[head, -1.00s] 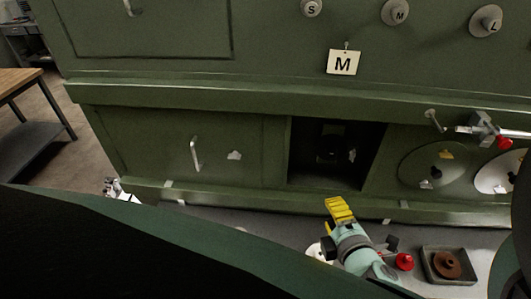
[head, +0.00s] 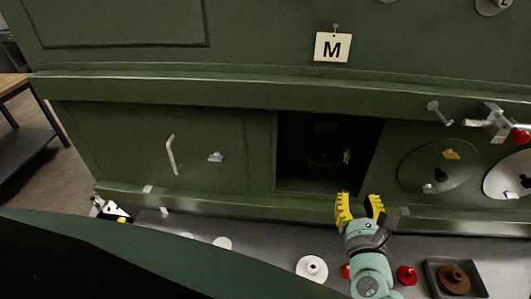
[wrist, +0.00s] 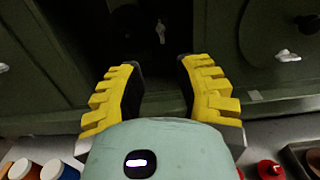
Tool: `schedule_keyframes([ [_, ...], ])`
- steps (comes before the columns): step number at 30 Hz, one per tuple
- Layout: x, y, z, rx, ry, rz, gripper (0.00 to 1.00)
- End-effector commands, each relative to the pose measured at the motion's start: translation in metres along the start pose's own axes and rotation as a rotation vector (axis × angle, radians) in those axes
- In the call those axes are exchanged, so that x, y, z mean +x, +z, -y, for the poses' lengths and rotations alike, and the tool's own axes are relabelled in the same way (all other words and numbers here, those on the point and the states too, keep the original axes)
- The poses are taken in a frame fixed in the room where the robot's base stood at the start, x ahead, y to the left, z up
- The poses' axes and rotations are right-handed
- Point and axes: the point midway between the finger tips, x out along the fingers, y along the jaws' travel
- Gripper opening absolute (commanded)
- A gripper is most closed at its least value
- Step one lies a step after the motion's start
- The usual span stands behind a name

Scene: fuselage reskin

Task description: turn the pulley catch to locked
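A dark recess in the green panel holds a dim round shape (head: 325,150), possibly the pulley. A small pale metal catch (head: 346,157) shows at its right side. The catch also shows near the top of the wrist view (wrist: 160,31), between and beyond the fingers; I cannot tell if it is locked. My gripper (head: 359,202) has yellow ribbed fingers spread apart and empty. It is in front of and below the recess, apart from the catch. In the wrist view the open fingers (wrist: 158,75) frame the dark opening.
A ledge (head: 240,206) runs below the recess. On the grey surface stand a white ring (head: 312,268), red knobs (head: 406,275) and a tray (head: 434,283) with a brown part (head: 454,278). Round discs (head: 440,166) and a metal clamp (head: 493,122) are at the right.

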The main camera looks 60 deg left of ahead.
Motion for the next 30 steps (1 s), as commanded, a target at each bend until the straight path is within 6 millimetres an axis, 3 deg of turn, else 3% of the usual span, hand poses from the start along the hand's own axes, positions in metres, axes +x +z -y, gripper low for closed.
schedule_keyframes([
  [30, 0.102, 0.000, -0.003, 0.002, 0.006, -0.003, 0.33],
])
